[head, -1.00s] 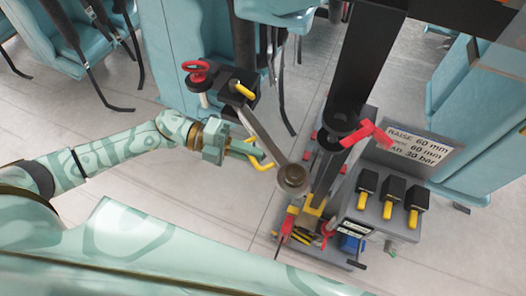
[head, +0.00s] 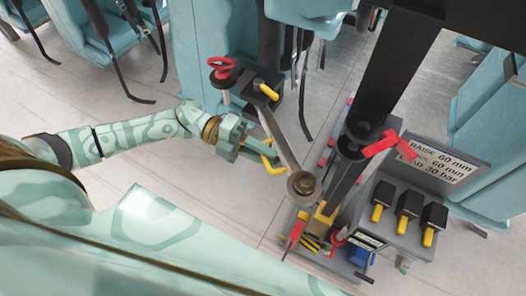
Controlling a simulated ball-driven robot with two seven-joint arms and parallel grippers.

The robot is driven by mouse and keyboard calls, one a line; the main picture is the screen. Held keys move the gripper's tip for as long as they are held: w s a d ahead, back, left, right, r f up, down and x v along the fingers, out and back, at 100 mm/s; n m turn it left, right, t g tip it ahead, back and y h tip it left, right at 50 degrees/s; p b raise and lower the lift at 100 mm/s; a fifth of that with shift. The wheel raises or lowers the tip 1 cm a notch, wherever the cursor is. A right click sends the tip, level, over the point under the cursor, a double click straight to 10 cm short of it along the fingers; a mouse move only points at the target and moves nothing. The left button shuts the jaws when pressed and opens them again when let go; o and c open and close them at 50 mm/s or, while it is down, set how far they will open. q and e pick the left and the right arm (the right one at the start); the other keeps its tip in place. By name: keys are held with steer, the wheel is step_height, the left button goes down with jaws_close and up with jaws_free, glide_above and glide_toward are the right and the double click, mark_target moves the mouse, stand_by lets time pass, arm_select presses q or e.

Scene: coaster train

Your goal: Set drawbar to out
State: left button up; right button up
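The likely drawbar is a grey bar (head: 283,140) running from a black housing at the upper left down to a round, dark-centred end (head: 303,185) beside the black upright column. A bent yellow handle (head: 274,163) shows at the bar's left side. My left gripper (head: 252,146) reaches in from the left, with its fingers at this handle. They overlap it in the picture, but I cannot tell whether they grip it. My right gripper is not in view.
A black housing with a yellow lever (head: 267,90) and a red handwheel (head: 221,67) stand above my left gripper. A red lever (head: 381,147) crosses the column. Several yellow-handled switches (head: 407,209) and a sign (head: 441,160) are at right. Teal seats surround the grey floor.

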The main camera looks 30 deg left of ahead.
arm_select(q)
steer(key=shift+a, duration=0.1)
steer(key=a+r+b, duration=0.2)
steer(key=a+b, duration=0.1)
steer(key=a, duration=1.3)
steer(key=shift+s+r, duration=0.25)
steer(key=shift+s, duration=0.05)
